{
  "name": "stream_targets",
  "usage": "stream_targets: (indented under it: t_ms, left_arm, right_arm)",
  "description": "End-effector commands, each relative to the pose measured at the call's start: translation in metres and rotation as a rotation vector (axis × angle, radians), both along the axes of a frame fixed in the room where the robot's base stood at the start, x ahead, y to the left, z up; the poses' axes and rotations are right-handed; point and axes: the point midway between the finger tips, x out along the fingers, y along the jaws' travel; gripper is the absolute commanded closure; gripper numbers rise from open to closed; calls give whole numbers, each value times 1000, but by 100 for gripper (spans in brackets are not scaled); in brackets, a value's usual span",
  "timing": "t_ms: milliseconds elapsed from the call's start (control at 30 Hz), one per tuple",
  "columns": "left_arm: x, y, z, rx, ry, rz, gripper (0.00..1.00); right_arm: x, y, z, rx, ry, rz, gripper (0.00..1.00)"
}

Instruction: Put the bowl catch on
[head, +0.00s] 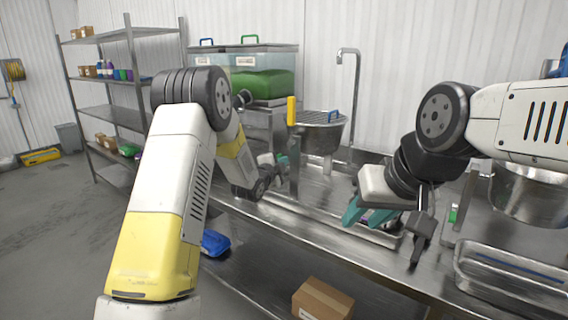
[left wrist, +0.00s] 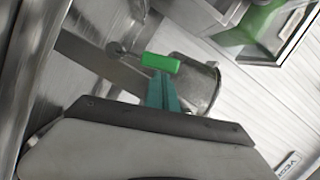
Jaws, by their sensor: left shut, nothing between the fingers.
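The catch is most likely the bright green handle (left wrist: 162,63) in the left wrist view. It appears right at the tips of my left gripper's teal fingers (left wrist: 160,92); I cannot tell whether they touch it. My left gripper (head: 282,160) is shut and empty, below the metal bowl. The metal bowl (head: 320,135) sits at the back of the bench and seems to be the round metal vessel (left wrist: 203,88) behind the green handle. In the head view I cannot make out this green handle. My right gripper (head: 368,213) is open over the bench, its teal fingers apart.
A yellow upright handle (head: 291,111) stands left of the bowl. Clear bins (head: 235,62), one with green contents, stand behind. A tall metal tap (head: 357,90), a second bowl (head: 535,195) and a metal tray (head: 510,280) are on the right. A cardboard box (head: 322,299) sits below the bench.

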Motion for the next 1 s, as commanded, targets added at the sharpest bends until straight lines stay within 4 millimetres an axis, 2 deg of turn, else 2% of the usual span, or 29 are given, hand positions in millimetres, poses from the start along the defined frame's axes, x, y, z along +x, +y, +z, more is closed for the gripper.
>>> stream_targets:
  t_ms: [233, 467, 1000]
  left_arm:
    - [6, 11, 1, -96, 68, 5, 100]
    - [16, 25, -1, -267, 190, 5, 100]
    - [35, 50, -22, -680, 492, 5, 100]
  right_arm:
    - [0, 0, 0, 0, 0, 0, 64]
    - [0, 0, 0, 0, 0, 0, 64]
    - [0, 0, 0, 0, 0, 0, 64]
